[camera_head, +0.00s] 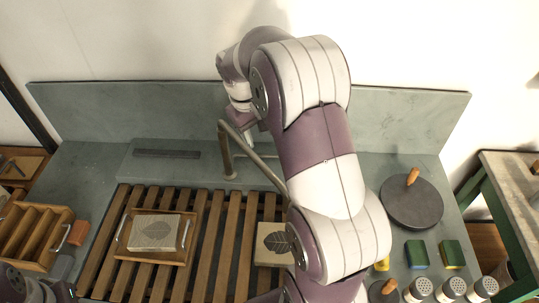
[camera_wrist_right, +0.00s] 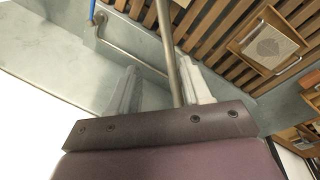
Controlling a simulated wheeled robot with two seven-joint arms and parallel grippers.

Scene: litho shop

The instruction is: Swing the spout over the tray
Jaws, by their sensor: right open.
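The spout (camera_head: 256,155) is a thin metal tube rising from the slate counter and slanting to the right, where my right arm hides its end. The wooden tray (camera_head: 124,236) holds a grey stone slab with a leaf print and sits on the slats left of the spout. My right gripper (camera_head: 243,134) is at the spout's upper bend, partly hidden by its own arm. In the right wrist view its fingers (camera_wrist_right: 160,90) are apart, with the spout tube (camera_wrist_right: 167,45) between them. The tray (camera_wrist_right: 242,44) shows at upper right there. My left gripper's fingers are out of view.
A second slab with a dark leaf (camera_head: 274,241) lies on the slats. A wooden rack (camera_head: 38,235) stands at left. A round dark disc (camera_head: 412,205), two sponges (camera_head: 417,254) and several shakers (camera_head: 452,290) are at right. A slate backsplash (camera_head: 130,112) closes the back.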

